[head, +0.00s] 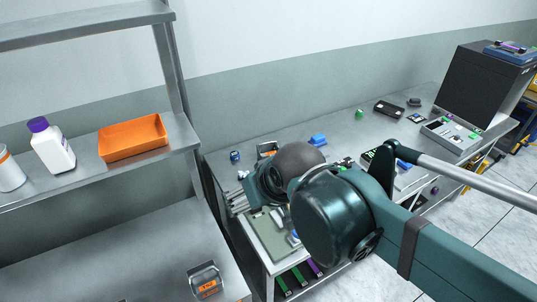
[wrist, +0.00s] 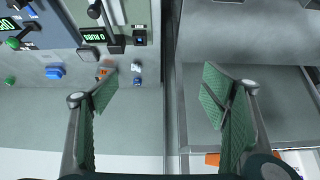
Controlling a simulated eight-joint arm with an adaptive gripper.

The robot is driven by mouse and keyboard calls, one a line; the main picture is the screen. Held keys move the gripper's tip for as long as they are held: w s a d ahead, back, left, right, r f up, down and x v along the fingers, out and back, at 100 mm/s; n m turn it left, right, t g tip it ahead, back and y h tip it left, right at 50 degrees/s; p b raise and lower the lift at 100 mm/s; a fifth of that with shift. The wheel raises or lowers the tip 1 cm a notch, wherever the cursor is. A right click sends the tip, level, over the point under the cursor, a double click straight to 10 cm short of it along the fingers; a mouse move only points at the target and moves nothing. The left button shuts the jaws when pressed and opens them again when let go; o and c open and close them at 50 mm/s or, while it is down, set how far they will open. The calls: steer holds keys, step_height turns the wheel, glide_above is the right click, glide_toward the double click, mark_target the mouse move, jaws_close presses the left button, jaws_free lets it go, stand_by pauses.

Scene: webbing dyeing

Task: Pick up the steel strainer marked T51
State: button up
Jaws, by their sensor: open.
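A small steel piece with an orange label (head: 205,281) sits on the lower grey surface at the front left of the head view; its lettering is too small to read surely. A second orange-labelled piece (head: 267,149) stands on the far bench, partly behind my arm. In the wrist view, a small orange-marked item (wrist: 104,71) shows near the left finger, partly covered by it. I cannot tell which one bears T51. My gripper (wrist: 162,98) is open, its green-padded fingers wide apart with nothing between them. In the head view my arm mostly hides it.
An orange tray (head: 133,138) and a white bottle with a purple cap (head: 52,147) stand on the left shelf. The bench (head: 345,132) holds blue and green small items, a black box (head: 483,85) and instruments. A gap separates bench and shelf unit.

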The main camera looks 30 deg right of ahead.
steer(key=w+d+r+m+g+h, duration=0.25)
steer(key=w+d+m, duration=0.25)
steer(key=w, duration=0.8)
steer(key=m+g+h+p, duration=0.1)
steer(key=m+g+p, duration=0.2)
steer(key=m, duration=0.7)
glide_above(264, 144)
steer(key=s+a, duration=0.6)
steer(key=a, duration=0.1)
step_height(264, 144, down, 10)
steer(key=w+d+f+m, duration=0.1)
steer(key=w+d+f, duration=0.1)
steer(key=f, duration=0.1)
steer(key=w+d+f+m+g+h, duration=0.1)
steer(key=w+d+f+m, duration=0.1)
steer(key=f, duration=0.2)
steer(key=w+d+f+m+g, duration=0.1)
steer(key=w+d+f, duration=0.1)
steer(key=f, duration=0.1)
steer(key=shift+w+f+m, duration=0.35)
steer(key=shift+f+m, duration=0.05)
steer(key=shift+w+d+f+g, duration=0.1)
steer(key=shift+d+f+g, duration=0.15)
steer(key=shift+f, duration=0.1)
steer(key=shift+d+f, duration=0.25)
steer(key=shift+f, duration=0.45)
steer(key=shift+d+f, duration=0.2)
steer(key=shift+f, duration=0.3)
